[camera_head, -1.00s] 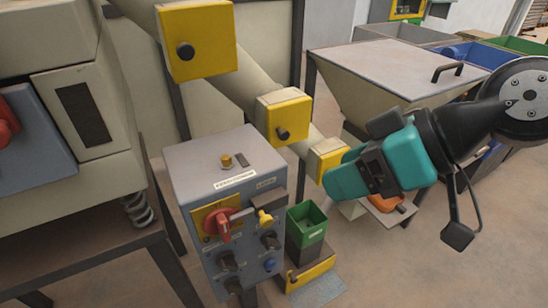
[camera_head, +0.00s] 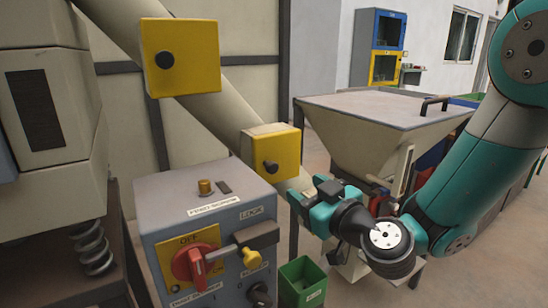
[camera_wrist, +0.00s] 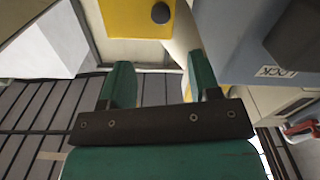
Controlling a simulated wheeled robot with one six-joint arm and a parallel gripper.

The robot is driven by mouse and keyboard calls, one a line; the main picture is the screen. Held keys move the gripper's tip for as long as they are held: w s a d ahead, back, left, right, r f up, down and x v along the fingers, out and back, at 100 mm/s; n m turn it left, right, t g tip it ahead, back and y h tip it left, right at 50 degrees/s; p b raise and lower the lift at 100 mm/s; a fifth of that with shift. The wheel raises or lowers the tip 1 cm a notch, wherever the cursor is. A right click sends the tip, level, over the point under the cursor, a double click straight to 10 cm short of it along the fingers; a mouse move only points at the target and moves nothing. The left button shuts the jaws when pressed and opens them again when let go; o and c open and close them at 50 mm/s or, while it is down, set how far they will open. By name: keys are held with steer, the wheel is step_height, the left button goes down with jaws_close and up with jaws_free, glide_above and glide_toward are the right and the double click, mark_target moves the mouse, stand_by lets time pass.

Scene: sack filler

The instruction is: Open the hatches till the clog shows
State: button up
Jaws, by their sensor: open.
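A pale sloping chute (camera_head: 222,108) carries yellow hatches with black knobs. The upper yellow hatch (camera_head: 198,55) and the middle yellow hatch (camera_head: 285,146) both look shut. A lower third hatch is hidden behind my arm in the head view. No clog shows. My gripper (camera_head: 300,203) is open and empty, just below and right of the middle hatch and apart from it in the picture. In the wrist view the two green fingers (camera_wrist: 160,84) are spread, and a yellow hatch (camera_wrist: 125,18) with a black knob shows beyond them at the top.
A grey control box (camera_head: 165,205) with a red switch and yellow knob stands close left of my gripper; its LOCK label shows in the wrist view. A lidded hopper (camera_head: 370,108) stands behind my arm. A green bin (camera_head: 300,284) is below.

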mark_target(274, 169)
steer(key=p+x, duration=0.3)
steer(key=p, duration=0.1)
steer(key=p+x, duration=0.8)
steer(key=shift+s+a+r+p, duration=0.1)
steer(key=shift+a+r+p, duration=0.05)
steer(key=shift+r+p, duration=0.2)
steer(key=shift+w+a+f+p, duration=0.15)
steer(key=shift+w+f+p, duration=0.05)
steer(key=shift+w+p, duration=0.15)
steer(key=shift+w+a+f+p, duration=0.15)
steer(key=shift+w+a+p, duration=0.05)
steer(key=shift+w+p, duration=0.15)
jaws_close()
